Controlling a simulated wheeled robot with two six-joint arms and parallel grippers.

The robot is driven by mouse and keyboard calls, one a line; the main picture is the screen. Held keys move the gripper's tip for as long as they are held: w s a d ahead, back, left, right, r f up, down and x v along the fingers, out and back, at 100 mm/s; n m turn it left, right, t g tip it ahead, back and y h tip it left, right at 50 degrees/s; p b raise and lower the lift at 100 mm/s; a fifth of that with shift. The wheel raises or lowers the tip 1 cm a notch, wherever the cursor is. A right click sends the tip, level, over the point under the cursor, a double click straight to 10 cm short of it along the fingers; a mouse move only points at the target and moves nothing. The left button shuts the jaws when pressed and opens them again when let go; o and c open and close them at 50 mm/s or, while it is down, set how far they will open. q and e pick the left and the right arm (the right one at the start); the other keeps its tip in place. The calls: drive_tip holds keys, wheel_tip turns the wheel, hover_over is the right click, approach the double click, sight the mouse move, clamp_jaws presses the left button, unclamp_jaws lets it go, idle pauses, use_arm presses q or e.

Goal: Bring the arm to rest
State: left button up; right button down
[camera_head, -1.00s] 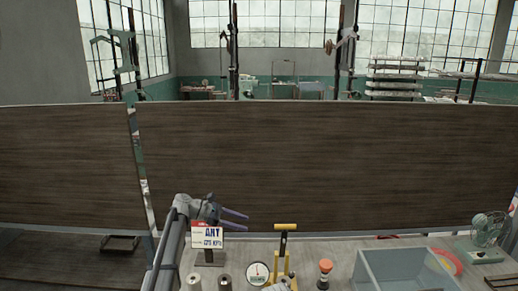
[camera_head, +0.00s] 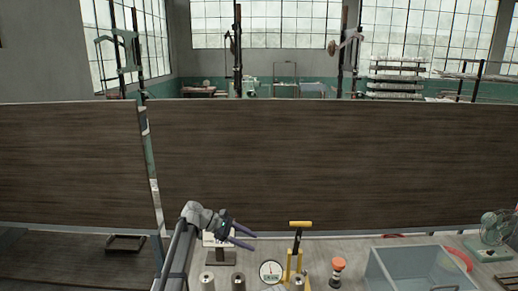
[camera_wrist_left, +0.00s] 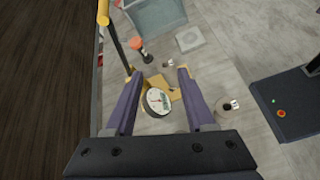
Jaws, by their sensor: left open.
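My left gripper (camera_head: 254,241) is open and empty, reaching in from the left above the bench, its two purple fingers pointing right. My right arm does not show.
The dial (camera_head: 271,272), a yellow-handled stand (camera_head: 297,240), an orange-topped tool (camera_head: 337,270) and metal cylinders (camera_head: 207,282) stand near the gripper. A clear bin (camera_head: 418,268) and a green fan (camera_head: 490,232) are at right. A dark wooden panel (camera_head: 330,165) closes the back.

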use_arm(q)
drive_tip(key=s+d+f+m+g+y+b, duration=0.1)
drive_tip(key=s+f+m+y+b, duration=0.4)
drive_tip(key=s+f, duration=0.6)
drive_tip(key=s+d+f+m+y+b, duration=0.3)
drive_tip(key=s+f+m, duration=0.4)
drive_tip(key=s, duration=0.8)
drive_tip(key=s+a+f+m+y+b, duration=0.2)
drive_tip(key=s+a+m+y, duration=0.3)
drive_tip(key=s, duration=0.3)
drive_tip(key=shift+s+a+f+m+t, duration=0.15)
drive_tip(key=shift+a+f+m+t, duration=0.25)
drive_tip(key=shift+a+f+m, duration=0.15)
